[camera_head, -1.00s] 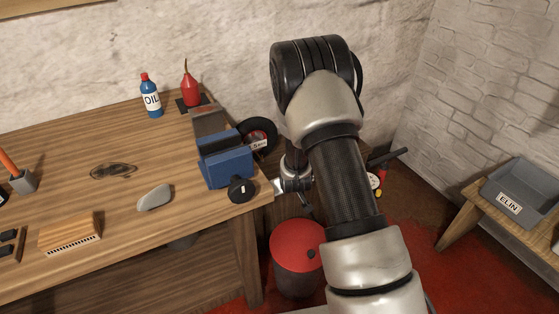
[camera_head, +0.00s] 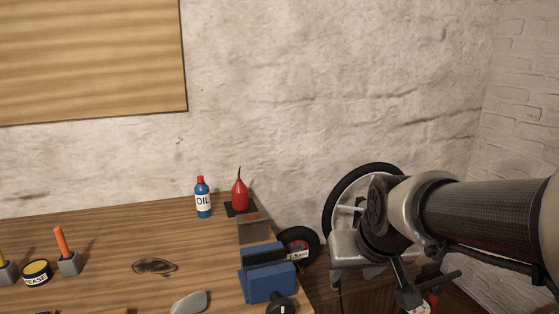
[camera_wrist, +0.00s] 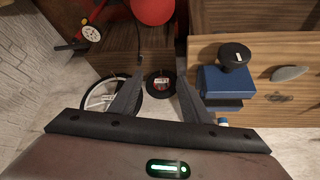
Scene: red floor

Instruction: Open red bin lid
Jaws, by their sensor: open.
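The red bin lid (camera_wrist: 153,10) shows at the top edge of the wrist view, partly cut off. It looks closed, but too little of it shows to be sure. The bin is out of the head view. My gripper (camera_wrist: 159,74) is open and empty in the wrist view, its two dark fingers spread apart. The lid lies beyond the fingertips, with a clear gap between them.
A wooden workbench (camera_head: 110,255) carries a blue vise (camera_head: 268,280), an oil bottle (camera_head: 203,198) and a red oil can (camera_head: 239,195). A spoked wheel (camera_head: 345,215) stands near my arm by the wall.

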